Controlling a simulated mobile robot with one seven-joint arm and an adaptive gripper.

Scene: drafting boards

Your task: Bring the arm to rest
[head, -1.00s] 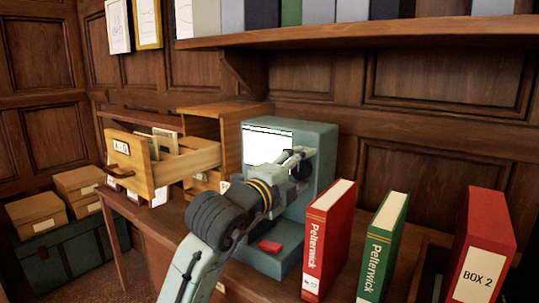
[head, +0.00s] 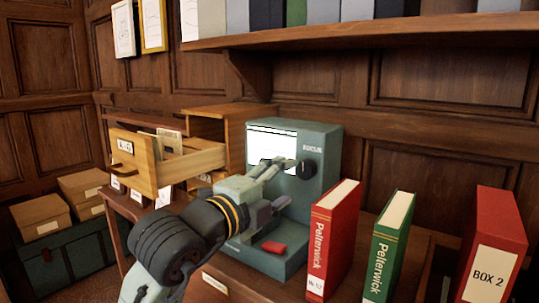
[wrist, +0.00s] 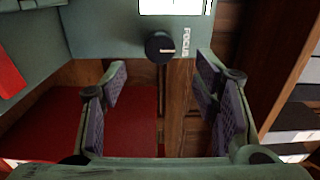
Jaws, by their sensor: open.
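My gripper (head: 283,184) is open and empty in the head view, in front of the grey-green viewer (head: 318,140) on the desk. In the wrist view my gripper (wrist: 161,88) shows two padded fingers spread apart, with nothing held between them. The viewer has a lit white screen and a black focus knob (head: 306,169) on its front. In the wrist view the knob (wrist: 160,47) is beyond the fingertips, apart from them, with its pale mark pointing right toward the word FOCUS. My arm reaches in from the bottom of the head view and hides part of the viewer.
A red book (head: 333,238) and a green book (head: 388,246) stand right of the viewer. A red box labelled BOX 2 (head: 492,245) is farther right. An open card drawer (head: 185,163) juts out at left. A shelf (head: 370,32) runs overhead.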

